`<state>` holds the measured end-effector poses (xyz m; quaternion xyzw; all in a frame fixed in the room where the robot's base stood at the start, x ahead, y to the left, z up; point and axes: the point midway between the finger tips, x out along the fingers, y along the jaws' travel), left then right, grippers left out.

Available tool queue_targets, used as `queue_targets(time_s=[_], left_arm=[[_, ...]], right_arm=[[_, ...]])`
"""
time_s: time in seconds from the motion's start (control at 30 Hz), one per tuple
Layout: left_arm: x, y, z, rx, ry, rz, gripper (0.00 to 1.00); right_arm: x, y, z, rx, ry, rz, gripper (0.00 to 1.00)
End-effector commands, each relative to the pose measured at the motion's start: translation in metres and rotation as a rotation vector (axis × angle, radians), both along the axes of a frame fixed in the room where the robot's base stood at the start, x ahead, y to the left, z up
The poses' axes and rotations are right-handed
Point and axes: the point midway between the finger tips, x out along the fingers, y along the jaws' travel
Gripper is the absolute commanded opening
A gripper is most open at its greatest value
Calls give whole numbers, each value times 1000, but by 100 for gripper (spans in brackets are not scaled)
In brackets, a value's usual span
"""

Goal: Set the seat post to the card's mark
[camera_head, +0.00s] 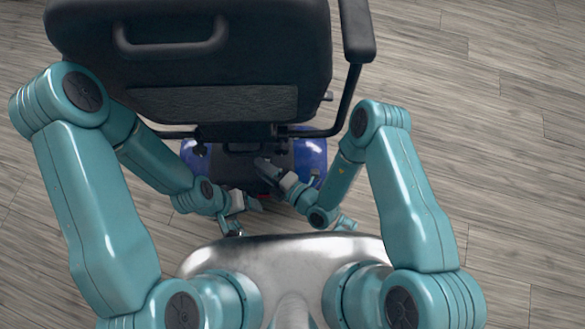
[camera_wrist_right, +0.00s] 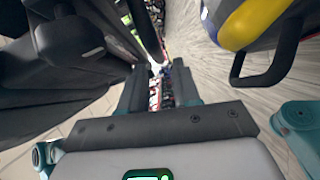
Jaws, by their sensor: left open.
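The scooter's black seat (camera_head: 200,60) fills the upper part of the head view, with its backrest towards me. The blue scooter body (camera_head: 312,158) shows below it. The seat post and the card's mark cannot be made out; the seat hides the area beneath it. My left gripper (camera_head: 256,204) is open, low behind the scooter body. My right gripper (camera_head: 265,167) is just above it, in front of the dark box on the body. In the right wrist view my right gripper (camera_wrist_right: 159,85) has its fingers apart, with nothing visible held between them.
A black armrest (camera_head: 358,35) sticks out at the seat's right. In the right wrist view a black knob (camera_wrist_right: 70,38) is at upper left, and a yellow part (camera_wrist_right: 250,22) with a black loop handle (camera_wrist_right: 268,65) is at upper right. Wooden floor (camera_head: 490,130) is clear at right.

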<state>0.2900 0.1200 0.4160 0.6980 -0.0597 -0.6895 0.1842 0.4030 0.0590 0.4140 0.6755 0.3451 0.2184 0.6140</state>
Motion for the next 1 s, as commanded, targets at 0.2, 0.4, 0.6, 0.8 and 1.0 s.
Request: queue_targets(time_s=[0.2, 0.4, 0.6, 0.8, 1.0], left_arm=[[0, 0, 10, 0, 0, 0, 71], [0, 0, 12, 0, 0, 0, 71], [0, 0, 12, 0, 0, 0, 71], [0, 0, 13, 0, 0, 0, 71], [0, 0, 12, 0, 0, 0, 71]], right_arm=[[-36, -42, 8, 2, 8, -8, 32], [-60, -67, 12, 3, 3, -7, 32], [-72, -80, 14, 1, 1, -2, 32], [-76, -83, 15, 0, 0, 1, 32], [-76, -83, 15, 1, -1, 1, 32]])
